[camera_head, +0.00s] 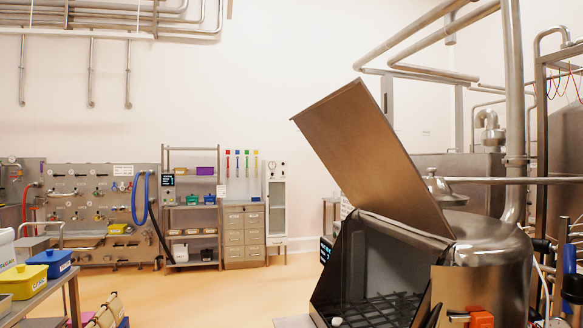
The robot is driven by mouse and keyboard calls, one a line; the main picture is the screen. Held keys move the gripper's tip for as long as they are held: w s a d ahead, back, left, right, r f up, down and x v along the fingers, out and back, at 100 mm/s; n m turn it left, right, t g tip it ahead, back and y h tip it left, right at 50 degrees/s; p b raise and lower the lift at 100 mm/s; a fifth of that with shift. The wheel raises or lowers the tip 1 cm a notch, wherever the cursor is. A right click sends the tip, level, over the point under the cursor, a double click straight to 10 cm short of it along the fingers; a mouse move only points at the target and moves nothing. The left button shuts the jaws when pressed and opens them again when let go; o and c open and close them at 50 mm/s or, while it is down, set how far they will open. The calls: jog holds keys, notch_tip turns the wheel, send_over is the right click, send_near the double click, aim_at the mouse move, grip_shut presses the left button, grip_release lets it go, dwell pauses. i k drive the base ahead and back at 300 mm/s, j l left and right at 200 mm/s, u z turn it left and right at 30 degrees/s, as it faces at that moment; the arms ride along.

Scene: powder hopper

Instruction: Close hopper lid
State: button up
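The hopper lid (372,160) is a flat brown-grey metal panel. It stands raised and tilted, its top leaning to the left, with its lower edge along the back of the hopper. The hopper (395,245) below it is open at the top, and a dark grid shows inside. A small pale round thing lies at the grid's near left corner; I cannot tell what it is.
A rounded steel vessel (500,262) stands right behind the hopper, with pipes above. A table with coloured tubs (48,262) is at the left. Shelves (193,212) and a drawer cabinet (243,235) stand at the back wall. Open floor (215,298) lies between.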

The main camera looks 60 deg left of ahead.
aim_at(347, 129)
jog(key=j+u, duration=0.1)
jog(key=u, duration=0.35)
jog(key=i+u, duration=0.1)
jog(key=u, duration=0.35)
jog(key=j+u, duration=0.1)
jog(key=u, duration=0.35)
jog(key=i+u, duration=0.1)
jog(key=u, duration=0.35)
jog(key=i+u, duration=0.3)
jog(key=i, duration=0.6)
jog(key=i+l+u, duration=0.25)
jog(key=i, duration=0.6)
jog(key=i+j, duration=0.1)
jog(key=i, duration=0.85)
jog(key=i+j+u, duration=0.15)
jog(key=i, duration=0.75)
jog(key=i+l+z, duration=0.1)
jog(key=i+z, duration=0.2)
jog(key=i, duration=0.35)
jog(key=i+j+z, duration=0.1)
jog(key=i+z, duration=0.25)
jog(key=i, duration=0.25)
jog(key=i+j+z, duration=0.3)
jog(key=i, duration=0.35)
jog(key=i+z, duration=0.35)
jog(key=z, duration=0.15)
jog(key=i+z, duration=0.45)
jog(key=i+j+z, duration=0.2)
jog(key=z, duration=0.3)
